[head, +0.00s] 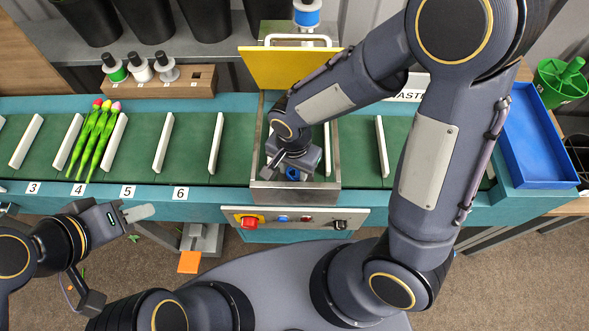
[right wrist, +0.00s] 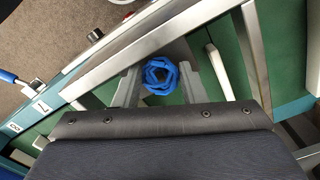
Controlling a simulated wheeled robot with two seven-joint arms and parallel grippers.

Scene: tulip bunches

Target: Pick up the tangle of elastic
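The tangle of elastic (right wrist: 160,75) is a small blue knot of loops. In the right wrist view it lies between the two fingers of my right gripper (right wrist: 160,88), which stand apart on either side of it. In the head view the blue tangle (head: 292,174) shows just below my right gripper (head: 288,170), inside the metal-framed bay on the green belt. I cannot tell if the fingers touch it. My left gripper (head: 137,212) is at the lower left, away from the tangle; its finger gap is not clear.
A raised yellow guard (head: 290,66) stands behind the metal frame (head: 294,196). Tulips (head: 95,140) lie on the belt at slot 4, between white dividers. A control panel with a red button (head: 249,222) is in front. A blue tray (head: 541,140) is at the right.

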